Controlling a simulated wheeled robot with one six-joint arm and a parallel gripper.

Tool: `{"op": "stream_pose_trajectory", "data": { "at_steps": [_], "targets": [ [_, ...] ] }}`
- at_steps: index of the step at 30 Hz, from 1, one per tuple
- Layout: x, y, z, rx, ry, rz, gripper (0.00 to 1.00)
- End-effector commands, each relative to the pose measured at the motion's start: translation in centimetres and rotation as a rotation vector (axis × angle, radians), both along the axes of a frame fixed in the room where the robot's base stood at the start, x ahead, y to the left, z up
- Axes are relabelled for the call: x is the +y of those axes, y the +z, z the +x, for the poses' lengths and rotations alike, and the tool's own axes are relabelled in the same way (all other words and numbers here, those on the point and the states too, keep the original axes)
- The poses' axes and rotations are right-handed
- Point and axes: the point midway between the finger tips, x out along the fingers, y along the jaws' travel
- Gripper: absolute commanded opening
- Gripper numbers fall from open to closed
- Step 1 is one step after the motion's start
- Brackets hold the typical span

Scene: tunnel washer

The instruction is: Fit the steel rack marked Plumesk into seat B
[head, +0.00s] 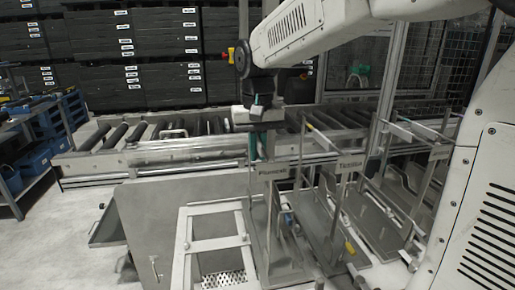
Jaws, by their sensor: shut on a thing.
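My gripper (258,158) points down with its teal fingers shut at the top of the nearest steel rack (283,262). This rack stands upright, and the small plate (272,173) near its top carries a word that looks like Plumesk but is too small to read surely. Its foot is at the right edge of a pale open frame (184,240); I cannot tell whether it touches. The frame's bay to the left is empty, with a perforated plate (222,279) low in it. No letter B is readable, so I cannot tell which place is seat B.
A second rack with a name plate (350,164) stands close on the right, and a third rack (438,153) beyond it. A roller conveyor (110,160) runs behind. A hinged flap (108,225) sticks out left of the grey cabinet (165,215). Open floor lies left.

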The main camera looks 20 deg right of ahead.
Motion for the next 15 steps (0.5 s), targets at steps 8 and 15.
{"op": "stream_pose_trajectory", "data": {
  "at_steps": [8,15],
  "targets": [
    [-0.01,-0.23,0.03,-0.002,0.0,0.0,0.0],
    [0.0,-0.3,0.02,-0.001,0.0,0.0,0.34]
  ]
}}
